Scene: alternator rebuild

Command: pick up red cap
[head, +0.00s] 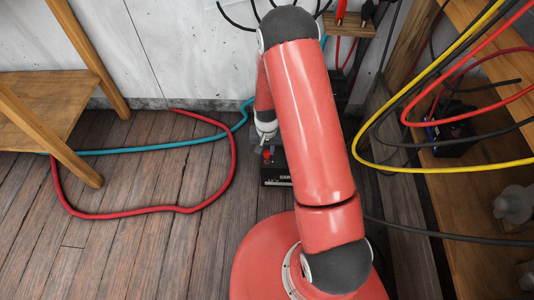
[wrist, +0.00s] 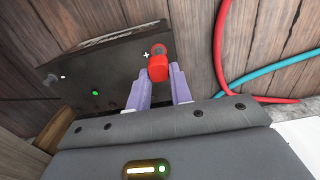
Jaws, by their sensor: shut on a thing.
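The red cap (wrist: 158,62) is in the wrist view, between the two pale purple fingers of my gripper (wrist: 160,88). The fingers are shut on it. The black battery (wrist: 115,68) lies right behind the cap, with a white plus mark beside it. I cannot tell whether the cap still sits on the battery's terminal or is clear of it. In the head view the battery (head: 274,174) stands on the floor behind my arm, partly hidden, and my gripper (head: 268,153) is just above it.
A red hose (head: 150,209) and a teal hose (head: 150,151) lie on the plank floor. A wooden stand (head: 45,110) is at the left. Yellow, red and black cables (head: 372,135) hang by the wooden shelf at the right. The left-middle floor is otherwise free.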

